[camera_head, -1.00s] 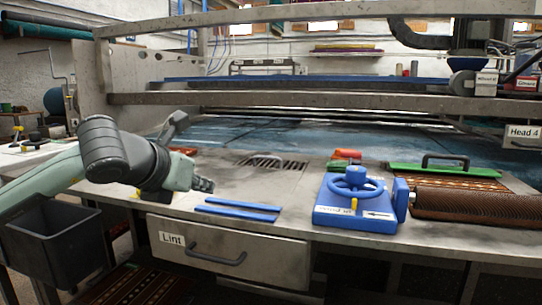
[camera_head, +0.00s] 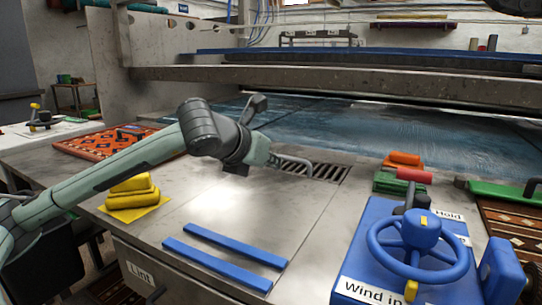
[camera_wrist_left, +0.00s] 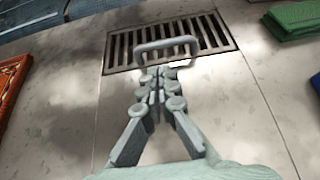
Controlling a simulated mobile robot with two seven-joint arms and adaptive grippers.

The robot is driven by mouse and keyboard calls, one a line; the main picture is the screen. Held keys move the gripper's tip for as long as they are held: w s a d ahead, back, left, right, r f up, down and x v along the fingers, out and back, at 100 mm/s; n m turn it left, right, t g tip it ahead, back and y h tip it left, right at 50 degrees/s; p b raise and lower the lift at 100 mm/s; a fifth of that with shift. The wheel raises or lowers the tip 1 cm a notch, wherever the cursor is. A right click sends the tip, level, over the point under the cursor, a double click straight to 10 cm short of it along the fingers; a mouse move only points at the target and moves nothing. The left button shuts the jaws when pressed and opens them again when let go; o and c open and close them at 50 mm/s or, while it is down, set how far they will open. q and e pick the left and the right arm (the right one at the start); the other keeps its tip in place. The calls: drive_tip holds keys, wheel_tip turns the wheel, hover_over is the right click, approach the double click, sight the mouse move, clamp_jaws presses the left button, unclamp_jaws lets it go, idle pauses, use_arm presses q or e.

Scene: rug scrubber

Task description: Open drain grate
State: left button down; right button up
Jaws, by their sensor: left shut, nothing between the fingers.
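The drain grate (camera_head: 328,173) is a dark slotted panel set flush in the metal worktop, lying flat. It also shows in the left wrist view (camera_wrist_left: 121,48), with a grey loop handle (camera_wrist_left: 165,44) standing over its slots. My left gripper (camera_wrist_left: 158,76) is shut and empty, its fingertips just in front of the near side of the handle. Whether they touch it I cannot tell. In the head view my left gripper (camera_head: 274,160) is at the grate's left end, partly hidden by its own wrist. My right gripper is not in view.
Two blue strips (camera_head: 225,255) lie on the worktop in front. A blue wheel unit (camera_head: 412,245) stands at the right, with red and green blocks behind it.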

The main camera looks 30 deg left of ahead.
sight(290, 170)
use_arm(q)
drive_tip(key=p+x, duration=0.1)
drive_tip(key=x, duration=0.5)
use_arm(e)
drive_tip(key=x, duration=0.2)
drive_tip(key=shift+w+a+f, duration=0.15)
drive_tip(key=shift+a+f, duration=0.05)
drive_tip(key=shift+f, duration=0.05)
use_arm(q)
drive_tip(key=shift+w, duration=0.15)
